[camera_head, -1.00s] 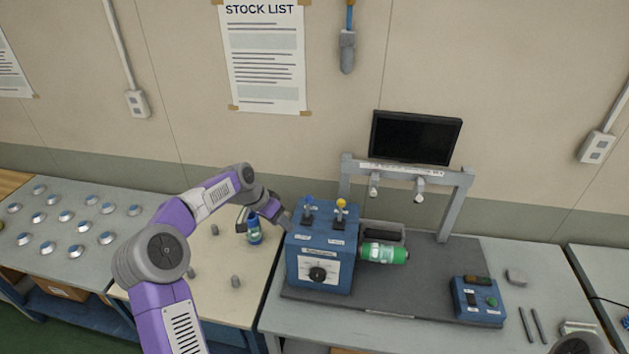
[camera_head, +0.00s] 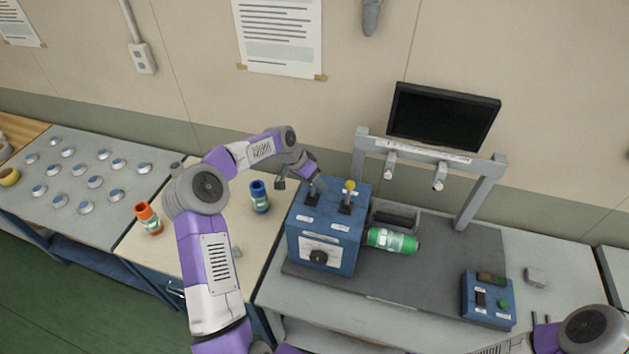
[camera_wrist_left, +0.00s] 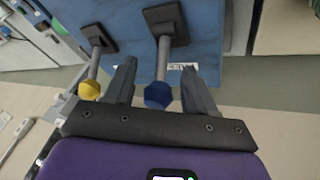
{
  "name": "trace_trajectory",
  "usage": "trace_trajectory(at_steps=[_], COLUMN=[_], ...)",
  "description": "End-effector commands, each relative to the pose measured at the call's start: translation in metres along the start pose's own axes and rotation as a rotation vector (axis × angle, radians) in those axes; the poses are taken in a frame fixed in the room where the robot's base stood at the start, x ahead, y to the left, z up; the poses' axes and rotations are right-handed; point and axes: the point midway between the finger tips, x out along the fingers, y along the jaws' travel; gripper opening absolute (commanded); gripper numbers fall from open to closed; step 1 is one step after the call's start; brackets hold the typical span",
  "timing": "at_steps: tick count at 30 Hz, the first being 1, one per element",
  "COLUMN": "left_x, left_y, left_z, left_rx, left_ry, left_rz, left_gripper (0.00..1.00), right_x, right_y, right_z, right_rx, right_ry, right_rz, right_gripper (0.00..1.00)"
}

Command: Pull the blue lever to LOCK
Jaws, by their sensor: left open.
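The blue lever shows in the left wrist view as a grey shaft with a blue knob (camera_wrist_left: 158,95). It rises from a dark square base on the blue control box (camera_head: 327,240). My left gripper (camera_wrist_left: 160,78) is open, with one finger on each side of the blue lever and visible gaps to it. In the head view the left gripper (camera_head: 314,186) is over the box's left lever and hides its knob. The yellow-knobbed lever (camera_head: 349,187) stands to the right; its yellow knob (camera_wrist_left: 89,89) is just outside one finger in the wrist view. The LOCK marking is not readable.
A button box (camera_head: 488,300) is at the right. Blue (camera_head: 260,196) and orange (camera_head: 148,218) containers stand on the left table.

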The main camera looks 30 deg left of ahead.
Motion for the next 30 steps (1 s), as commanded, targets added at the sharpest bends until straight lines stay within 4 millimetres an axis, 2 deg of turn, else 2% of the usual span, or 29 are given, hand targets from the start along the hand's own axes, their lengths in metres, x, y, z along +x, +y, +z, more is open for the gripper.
trace_trajectory(at_steps=[10,21,30], left_x=[0.0053,0.0050,0.0068], left_y=[-0.0001,-0.0003,0.0020], left_z=[0.0003,0.0002,-0.0015], left_rx=[0.000,0.000,0.008], left_ry=[-0.001,0.000,0.006], left_rz=[-0.001,-0.001,-0.003], left_gripper=[0.55,0.00,0.00], right_x=[-0.0006,-0.0006,0.0024], right_y=[-0.0003,-0.0003,0.0008], right_z=[-0.0003,-0.0003,-0.0004], right_rx=[0.000,0.000,0.000], right_ry=[0.001,0.001,0.001], right_rz=[0.000,0.000,0.000], right_gripper=[0.43,0.43,0.43])
